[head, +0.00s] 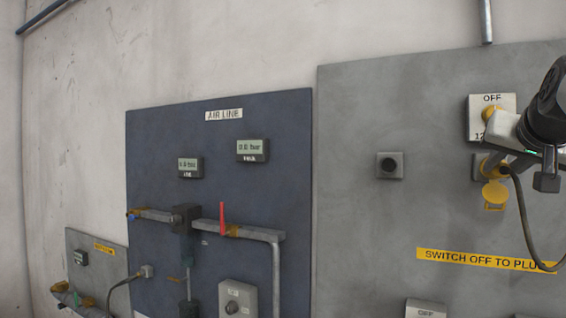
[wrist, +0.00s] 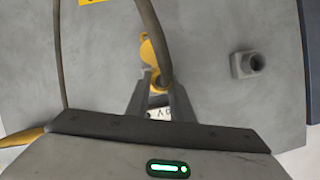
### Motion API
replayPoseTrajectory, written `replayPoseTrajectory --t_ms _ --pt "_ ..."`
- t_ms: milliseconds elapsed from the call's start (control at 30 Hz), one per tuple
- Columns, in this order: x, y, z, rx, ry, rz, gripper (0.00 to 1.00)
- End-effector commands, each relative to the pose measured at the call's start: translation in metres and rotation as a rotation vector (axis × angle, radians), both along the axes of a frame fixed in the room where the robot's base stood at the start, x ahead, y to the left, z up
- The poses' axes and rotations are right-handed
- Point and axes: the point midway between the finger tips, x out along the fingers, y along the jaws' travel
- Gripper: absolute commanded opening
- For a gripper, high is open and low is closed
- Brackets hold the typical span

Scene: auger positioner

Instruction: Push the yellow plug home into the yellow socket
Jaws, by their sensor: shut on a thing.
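The yellow socket (head: 479,165) is on the grey panel at the right of the head view, mostly hidden by my gripper. Its yellow flap lid (head: 494,193) hangs open below it; the lid also shows in the wrist view (wrist: 147,50). My gripper (wrist: 159,88) is shut on the yellow plug (wrist: 158,83), of which only a small yellow part shows between the fingers. The plug's dark cable (head: 524,215) hangs from it in a loop. The plug is at the socket mouth; how deep it sits is hidden.
A yellow knob (head: 490,113) on a white plate marked OFF is just above the socket. The blue AIR LINE panel (head: 150,190) with gauges and pipes stands further left.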

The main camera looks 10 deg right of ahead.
Motion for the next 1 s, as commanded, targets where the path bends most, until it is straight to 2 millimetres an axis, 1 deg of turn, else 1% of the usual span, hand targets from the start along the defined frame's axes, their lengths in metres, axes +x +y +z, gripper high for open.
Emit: replayPoseTrajectory --t_ms 733,767,800,867,900,1000 --pt "0.015 -0.010 0.002 -0.002 -0.002 -0.001 0.00" --pt "0.015 -0.010 0.001 -0.003 -0.003 -0.001 0.24" --pt "0.015 -0.010 0.001 -0.003 -0.003 -0.001 0.31" --pt "0.015 -0.010 0.001 -0.002 -0.002 -0.001 0.41" --pt "0.015 -0.010 0.001 -0.002 -0.002 -0.001 0.42" --pt "0.015 -0.010 0.001 -0.001 -0.002 -0.001 0.42"
